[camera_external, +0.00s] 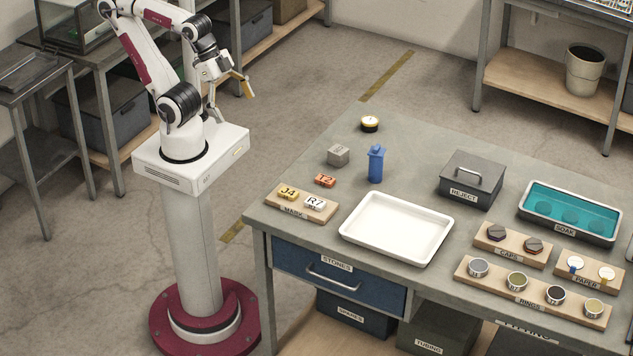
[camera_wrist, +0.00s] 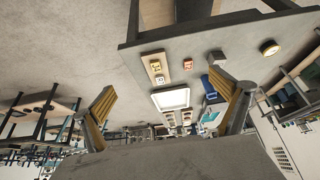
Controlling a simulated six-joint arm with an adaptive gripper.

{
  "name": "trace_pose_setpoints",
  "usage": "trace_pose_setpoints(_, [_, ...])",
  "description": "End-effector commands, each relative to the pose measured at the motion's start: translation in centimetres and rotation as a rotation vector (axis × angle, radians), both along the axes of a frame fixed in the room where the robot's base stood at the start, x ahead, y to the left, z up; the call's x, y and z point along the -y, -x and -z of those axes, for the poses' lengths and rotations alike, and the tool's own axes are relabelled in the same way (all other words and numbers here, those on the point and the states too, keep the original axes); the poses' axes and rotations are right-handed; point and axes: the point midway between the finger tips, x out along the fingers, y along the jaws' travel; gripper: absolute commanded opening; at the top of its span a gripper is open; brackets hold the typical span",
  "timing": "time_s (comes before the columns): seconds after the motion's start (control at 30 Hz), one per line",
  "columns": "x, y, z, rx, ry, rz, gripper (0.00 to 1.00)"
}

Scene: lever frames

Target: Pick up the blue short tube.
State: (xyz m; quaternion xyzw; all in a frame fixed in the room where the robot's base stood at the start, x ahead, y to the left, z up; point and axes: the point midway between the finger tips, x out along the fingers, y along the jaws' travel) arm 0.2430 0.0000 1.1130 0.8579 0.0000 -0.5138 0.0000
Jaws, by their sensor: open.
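The blue short tube (camera_external: 376,163) stands upright on the grey workbench (camera_external: 410,160), behind the white tray (camera_external: 396,229). In the wrist view a blue shape (camera_wrist: 208,86), probably the tube, shows beside the right finger, partly hidden by it. My gripper (camera_external: 233,100) is open and empty, raised to the left of the bench and well apart from the tube. In the wrist view its two yellow fingers (camera_wrist: 165,86) are spread wide.
A grey cube (camera_external: 338,155), an orange T2 tile (camera_external: 325,181) and a round black-and-yellow item (camera_external: 369,124) lie near the tube. The REJECT box (camera_external: 471,178) stands to its right. A tile board (camera_external: 300,204) lies at the front left. Bare bench surrounds the tube.

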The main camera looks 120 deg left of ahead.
Motion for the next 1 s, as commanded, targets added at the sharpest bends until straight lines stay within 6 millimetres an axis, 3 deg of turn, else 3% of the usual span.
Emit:
trace_pose_setpoints(0.03, [0.0, 0.0, 0.0, 0.000, 0.000, 0.000, 0.82])
trace_pose_setpoints(0.17, [0.0, 0.0, 0.0, 0.000, 0.000, 0.000, 0.48])
trace_pose_setpoints(0.67, [0.0, -0.7, 0.1, 0.008, 0.004, -0.003, 0.48])
trace_pose_setpoints(0.87, [0.1, -3.4, 0.3, 0.041, 0.020, -0.013, 0.48])
trace_pose_setpoints(1.0, [0.1, -6.3, 0.7, 0.081, 0.035, -0.028, 0.48])
